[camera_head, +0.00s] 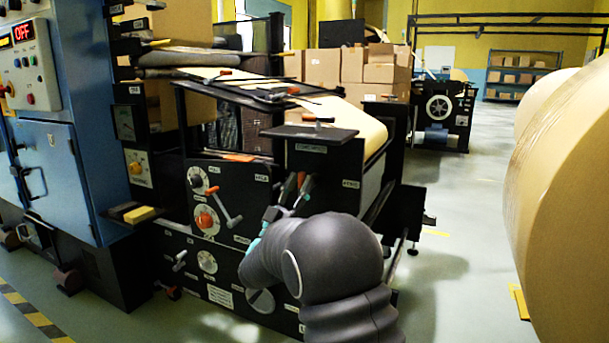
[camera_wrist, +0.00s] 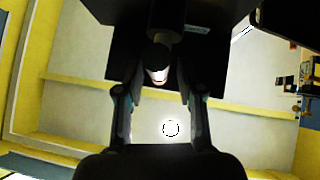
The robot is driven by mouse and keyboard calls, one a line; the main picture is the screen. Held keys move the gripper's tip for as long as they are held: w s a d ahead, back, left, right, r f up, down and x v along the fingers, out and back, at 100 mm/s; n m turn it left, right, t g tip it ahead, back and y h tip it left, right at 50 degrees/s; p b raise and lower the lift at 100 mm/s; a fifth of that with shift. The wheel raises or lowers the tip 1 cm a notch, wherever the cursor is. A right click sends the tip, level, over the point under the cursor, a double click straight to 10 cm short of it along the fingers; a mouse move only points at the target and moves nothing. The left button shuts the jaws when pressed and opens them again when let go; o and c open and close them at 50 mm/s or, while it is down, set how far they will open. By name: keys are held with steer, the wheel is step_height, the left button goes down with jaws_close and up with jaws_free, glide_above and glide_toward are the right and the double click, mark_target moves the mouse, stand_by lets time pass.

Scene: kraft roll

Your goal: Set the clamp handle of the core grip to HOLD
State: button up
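The core grip appears to be the dark box (camera_head: 330,152) on the machine's near right corner, with a small, hard-to-read white label. A handle with an orange-red part (camera_head: 301,180) shows below it, partly hidden by my gripper (camera_head: 297,187). White labels flank the handle, too small to read surely.
A lever with an orange knob (camera_head: 205,220) and a red-ended lever (camera_head: 228,208) stick out left of my gripper. A dark shelf plate (camera_head: 310,133) overhangs above. A large kraft roll (camera_head: 562,200) stands at right, with free floor (camera_head: 460,270) between.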

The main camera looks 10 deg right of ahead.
steer(key=v, duration=0.8)
